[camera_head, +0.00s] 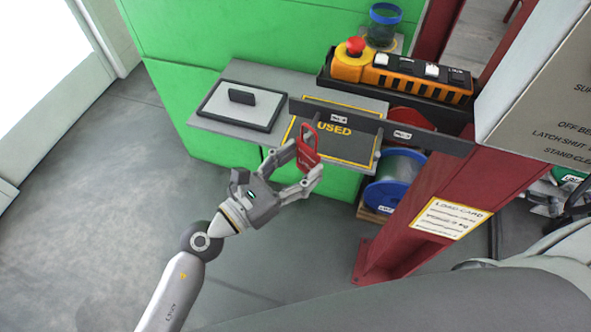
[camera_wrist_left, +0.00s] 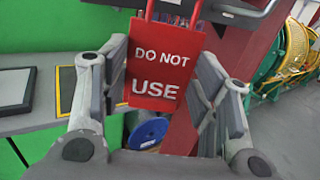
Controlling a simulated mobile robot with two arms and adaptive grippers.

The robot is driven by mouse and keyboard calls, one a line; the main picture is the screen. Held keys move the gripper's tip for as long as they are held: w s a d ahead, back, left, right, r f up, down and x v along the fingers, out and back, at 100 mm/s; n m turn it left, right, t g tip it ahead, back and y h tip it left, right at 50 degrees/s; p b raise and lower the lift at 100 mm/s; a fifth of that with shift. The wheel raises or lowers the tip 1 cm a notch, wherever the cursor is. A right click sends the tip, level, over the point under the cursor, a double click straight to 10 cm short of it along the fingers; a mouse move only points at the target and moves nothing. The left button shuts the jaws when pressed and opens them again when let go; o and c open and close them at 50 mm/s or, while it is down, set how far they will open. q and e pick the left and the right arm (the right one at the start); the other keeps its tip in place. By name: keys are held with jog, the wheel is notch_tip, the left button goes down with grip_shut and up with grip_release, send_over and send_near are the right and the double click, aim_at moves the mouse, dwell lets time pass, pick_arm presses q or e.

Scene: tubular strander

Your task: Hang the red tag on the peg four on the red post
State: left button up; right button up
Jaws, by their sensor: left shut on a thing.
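The red tag (camera_head: 307,150) has a loop at its top and hangs upright between the fingers of my left gripper (camera_head: 306,164). In the left wrist view the tag (camera_wrist_left: 160,65) reads "DO NOT USE", with the fingers on both sides of it. The red post (camera_head: 398,232) stands right of the gripper and carries a load card. A dark bar (camera_head: 365,124) with small white labels runs left from the post, just above and behind the tag. The labels are too small to read, so I cannot tell which peg is four. My right gripper is out of view.
A grey shelf (camera_head: 222,123) on the green cabinet (camera_head: 215,35) holds a black-framed pad (camera_head: 225,108) and a "USED" area. An orange control box (camera_head: 352,66) with a red button stands behind. A blue-rimmed spool (camera_head: 385,195) sits below. Floor at left is clear.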

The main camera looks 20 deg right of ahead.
aim_at(302, 162)
pick_arm(q)
jog(key=shift+w+d+f, duration=0.15)
jog(key=shift+w+d, duration=0.3)
jog(key=shift+w, duration=0.25)
jog(key=shift+w+d+f+b, duration=0.3)
jog(key=shift+w+f+b, duration=0.15)
jog(key=shift+f+b, duration=0.4)
jog(key=o, duration=1)
